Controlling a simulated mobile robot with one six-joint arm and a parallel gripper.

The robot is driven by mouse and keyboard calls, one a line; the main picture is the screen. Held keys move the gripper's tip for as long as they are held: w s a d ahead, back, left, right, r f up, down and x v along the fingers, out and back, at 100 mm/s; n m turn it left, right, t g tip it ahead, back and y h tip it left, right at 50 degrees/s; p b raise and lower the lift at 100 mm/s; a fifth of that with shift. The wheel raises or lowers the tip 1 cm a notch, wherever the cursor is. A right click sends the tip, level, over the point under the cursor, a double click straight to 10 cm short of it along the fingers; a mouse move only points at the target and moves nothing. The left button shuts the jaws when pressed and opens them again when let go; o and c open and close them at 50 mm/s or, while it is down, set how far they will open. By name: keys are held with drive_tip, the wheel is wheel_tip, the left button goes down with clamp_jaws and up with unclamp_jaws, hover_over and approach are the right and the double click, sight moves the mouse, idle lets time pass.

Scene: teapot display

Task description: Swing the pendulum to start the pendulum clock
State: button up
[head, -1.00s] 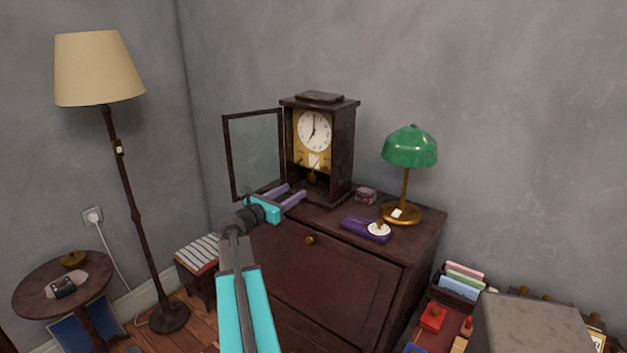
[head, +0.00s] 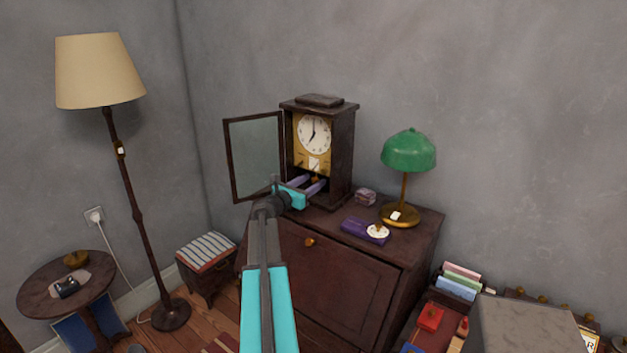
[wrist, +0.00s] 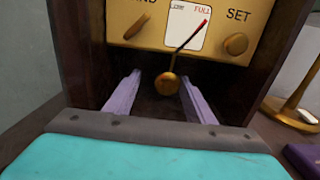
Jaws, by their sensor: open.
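The pendulum clock (head: 346,150) stands on the dark wooden desk, with a white dial (head: 314,134) and a brass plate. Its glass door (head: 256,155) is swung open to the left. In the wrist view the round brass pendulum bob (wrist: 168,84) hangs below the plate, in the dark lower opening. My gripper (head: 311,183) reaches into that lower opening from the front. In the wrist view its two purple fingers (wrist: 160,95) are open, one on each side of the bob, with a gap on both sides. The bob appears untouched.
The green desk lamp (head: 408,152) stands right of the clock. A purple box (head: 362,230) and a small pinkish box (head: 365,197) lie near it. The open door bounds the left side. In the wrist view, knobs (wrist: 236,44) sit above the fingers.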

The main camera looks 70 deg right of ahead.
drive_tip(key=shift+s+d, duration=0.25)
drive_tip(key=shift+d, duration=0.4)
clamp_jaws()
drive_tip(key=shift+w+d+m+b, duration=0.15)
drive_tip(key=shift+w+m+b, duration=0.25)
drive_tip(key=shift+w+b, duration=0.25)
drive_tip(key=shift+r, duration=0.1)
unclamp_jaws()
